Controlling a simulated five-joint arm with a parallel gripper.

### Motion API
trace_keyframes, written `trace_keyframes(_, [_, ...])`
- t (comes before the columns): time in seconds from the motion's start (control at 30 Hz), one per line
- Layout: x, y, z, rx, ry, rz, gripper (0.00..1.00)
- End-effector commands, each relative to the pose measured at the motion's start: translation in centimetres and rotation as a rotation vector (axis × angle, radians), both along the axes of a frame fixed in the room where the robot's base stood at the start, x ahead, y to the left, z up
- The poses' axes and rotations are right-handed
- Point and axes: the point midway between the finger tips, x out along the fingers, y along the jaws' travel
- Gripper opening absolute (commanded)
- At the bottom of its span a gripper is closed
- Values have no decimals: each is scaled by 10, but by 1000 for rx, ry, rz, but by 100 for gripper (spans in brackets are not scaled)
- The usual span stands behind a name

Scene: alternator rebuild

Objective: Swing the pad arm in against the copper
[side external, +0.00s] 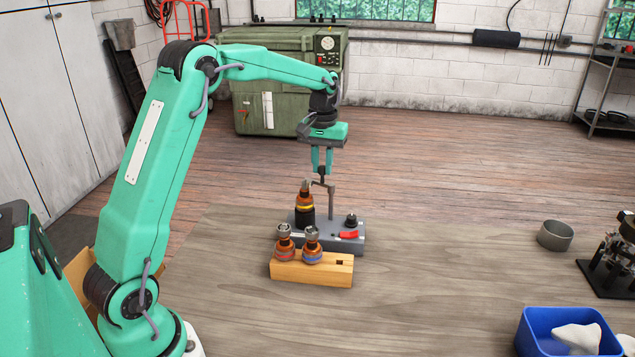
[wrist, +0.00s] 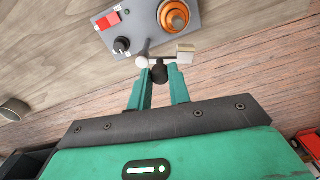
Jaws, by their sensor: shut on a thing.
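The pad arm (wrist: 165,60) is a short grey bar on an upright post (side external: 331,203), with a pale, tan-edged pad (wrist: 185,52) at its free end. My gripper (side external: 322,172) is shut on the arm's black knob (wrist: 160,74); the fingertips (wrist: 159,70) also show in the wrist view. The copper (wrist: 174,17) is an orange, ringed part standing upright in the grey fixture (side external: 352,246), and it also shows in the side view (side external: 304,198). In the wrist view a gap shows between pad and copper. Depth there is hard to judge.
The fixture carries a black dial (side external: 351,220) and a red switch (side external: 348,235). A wooden block (side external: 312,271) in front holds two copper-ringed parts. A blue bin (side external: 532,343) with a white cloth and a grey cup (side external: 555,235) stand at right. The bench between is clear.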

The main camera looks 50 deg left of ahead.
Motion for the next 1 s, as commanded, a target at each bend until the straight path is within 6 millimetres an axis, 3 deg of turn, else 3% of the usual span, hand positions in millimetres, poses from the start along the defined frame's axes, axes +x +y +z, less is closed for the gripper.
trace_keyframes(0.43, [-6,-4,2,1,-4,315,0])
trace_keyframes(1.0, [-7,-5,3,0,-5,376,0])
